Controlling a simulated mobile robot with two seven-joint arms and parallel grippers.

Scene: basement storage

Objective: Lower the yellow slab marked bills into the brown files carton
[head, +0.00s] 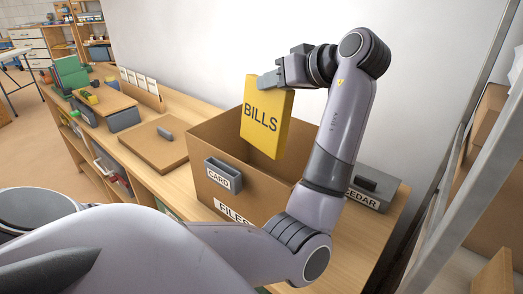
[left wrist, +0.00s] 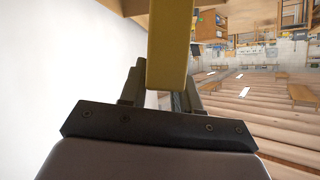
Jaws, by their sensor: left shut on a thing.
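The yellow slab marked BILLS (head: 264,122) hangs upright, slightly tilted, from my left gripper (head: 271,80). The gripper is shut on its top edge. The slab is over the open top of the brown files carton (head: 212,161), and its lower end appears to be within the carton's opening, overlapping the back wall in the head view. I cannot tell how deep it is. In the left wrist view the slab (left wrist: 169,45) rises from between the fingers. The carton's front reads FILES, partly hidden by my arm. My right gripper is not in view.
A grey box marked CEDAR (head: 378,190) stands right of the carton, partly behind my arm. A flat brown lid (head: 150,147) with a grey handle lies on the bench to the left. A metal shelf post (head: 455,185) stands at right.

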